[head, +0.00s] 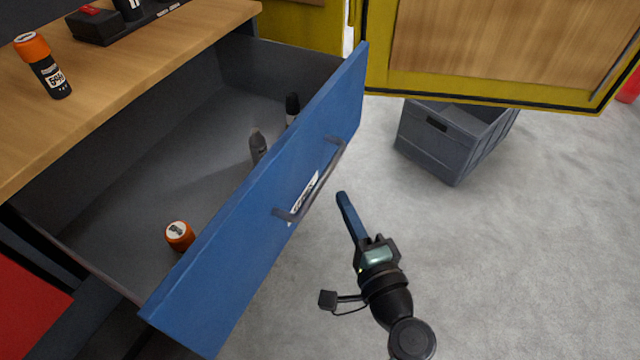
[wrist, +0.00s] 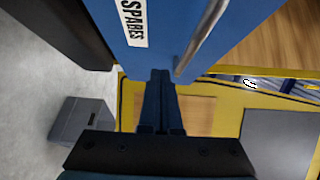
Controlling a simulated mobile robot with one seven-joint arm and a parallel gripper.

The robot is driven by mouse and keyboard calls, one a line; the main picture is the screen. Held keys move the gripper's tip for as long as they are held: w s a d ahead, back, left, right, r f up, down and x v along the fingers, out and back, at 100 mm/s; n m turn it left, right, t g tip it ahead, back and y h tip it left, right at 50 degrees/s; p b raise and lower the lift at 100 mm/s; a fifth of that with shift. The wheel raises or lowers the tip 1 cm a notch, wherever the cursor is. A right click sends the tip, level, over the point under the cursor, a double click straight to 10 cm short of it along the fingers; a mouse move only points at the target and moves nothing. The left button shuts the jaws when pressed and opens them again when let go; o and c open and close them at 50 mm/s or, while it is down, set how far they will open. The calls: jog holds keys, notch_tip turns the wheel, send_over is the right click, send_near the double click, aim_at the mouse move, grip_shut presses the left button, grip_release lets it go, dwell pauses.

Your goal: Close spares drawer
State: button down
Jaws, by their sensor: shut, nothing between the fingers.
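The spares drawer (head: 262,205) has a blue front and is pulled well out from under a wooden worktop. Its grey bar handle (head: 318,180) is on the front face. In the wrist view the blue front with its SPARES label (wrist: 133,22) is close ahead, and the handle (wrist: 208,38) runs beside the fingers. My gripper (head: 343,198) is shut and empty, just in front of the drawer front and to the right of the handle in the head view. I cannot tell whether the fingertips touch the front.
Inside the drawer are an orange-capped item (head: 179,235) and two dark upright items. The worktop (head: 150,60) holds an orange-capped bottle (head: 45,68) and a black tray. A grey crate (head: 445,140) stands on the floor by a yellow-framed wooden panel (head: 500,45).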

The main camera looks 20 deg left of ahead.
aim_at(312, 170)
jog(key=a, duration=0.1)
jog(key=w+a, duration=0.1)
jog(key=a, duration=0.1)
jog(key=w+a, duration=0.1)
jog(key=a, duration=0.1)
jog(key=shift+a, duration=0.45)
